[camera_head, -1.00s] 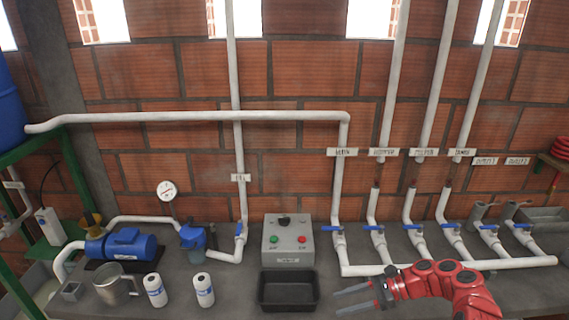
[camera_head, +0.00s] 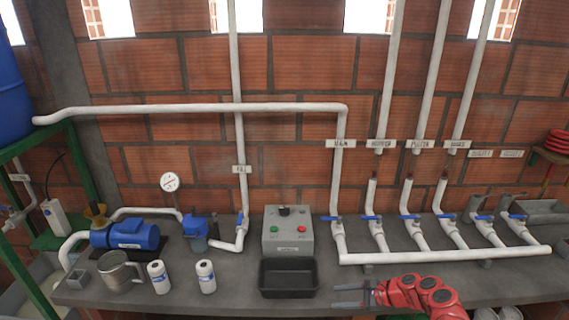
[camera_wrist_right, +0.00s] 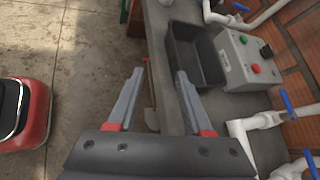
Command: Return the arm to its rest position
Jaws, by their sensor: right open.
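My right arm is red and comes in from the lower right of the head view. Its gripper (camera_head: 348,295) is open and empty, with the two grey fingers pointing left, just right of the black tray (camera_head: 289,291). In the right wrist view the open fingers (camera_wrist_right: 158,100) are spread wide over the counter's front edge, with nothing between them. My left gripper is not in view.
The grey control box (camera_head: 288,233) stands behind the tray. White pipes with blue-handled valves (camera_head: 372,218) rise behind and right of my gripper. A metal jug (camera_head: 118,272), two white bottles (camera_head: 206,277) and a blue pump (camera_head: 126,235) stand left.

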